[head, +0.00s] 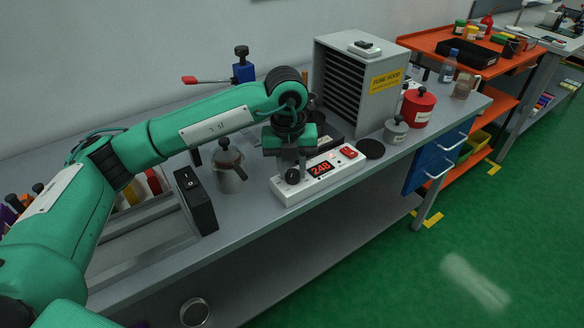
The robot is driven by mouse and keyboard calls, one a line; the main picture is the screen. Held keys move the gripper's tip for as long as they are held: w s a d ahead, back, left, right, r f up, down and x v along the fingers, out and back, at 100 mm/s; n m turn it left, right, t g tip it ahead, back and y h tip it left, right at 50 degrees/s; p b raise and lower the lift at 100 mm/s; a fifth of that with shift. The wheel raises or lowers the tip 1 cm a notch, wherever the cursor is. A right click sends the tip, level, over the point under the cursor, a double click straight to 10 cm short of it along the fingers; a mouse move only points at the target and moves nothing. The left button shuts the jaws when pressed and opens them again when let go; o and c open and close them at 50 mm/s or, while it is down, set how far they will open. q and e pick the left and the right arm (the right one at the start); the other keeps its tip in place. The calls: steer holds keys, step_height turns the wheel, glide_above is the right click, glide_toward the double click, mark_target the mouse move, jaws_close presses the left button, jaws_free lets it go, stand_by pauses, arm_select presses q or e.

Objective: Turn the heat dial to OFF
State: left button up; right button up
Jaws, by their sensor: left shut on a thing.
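The white heat control box (341,178) sits on the grey bench near its front edge. Its red digits (320,168) read about 248, and a red switch (348,152) is at its right end. The black heat dial (292,176) is at the box's left end. My left gripper (296,168) reaches down over this end from above, with its fingers shut on the dial. The fingers partly cover the dial, so its pointer and marks cannot be read. My right gripper is not in view.
A metal pot (229,172) and a black switch box (196,201) stand left of the control box. A fume hood (369,95) stands behind. A black disc (372,149), a grey canister (396,131) and a red canister (418,109) are to the right.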

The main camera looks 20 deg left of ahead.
mark_target(288, 172)
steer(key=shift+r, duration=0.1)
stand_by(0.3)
arm_select(q)
steer(key=o, duration=1)
steer(key=shift+c, duration=0.2)
step_height(288, 172, up, 14)
steer(key=shift+a, duration=0.4)
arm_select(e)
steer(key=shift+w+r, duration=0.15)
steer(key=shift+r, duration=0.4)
arm_select(q)
steer(key=shift+s+f, duration=0.1)
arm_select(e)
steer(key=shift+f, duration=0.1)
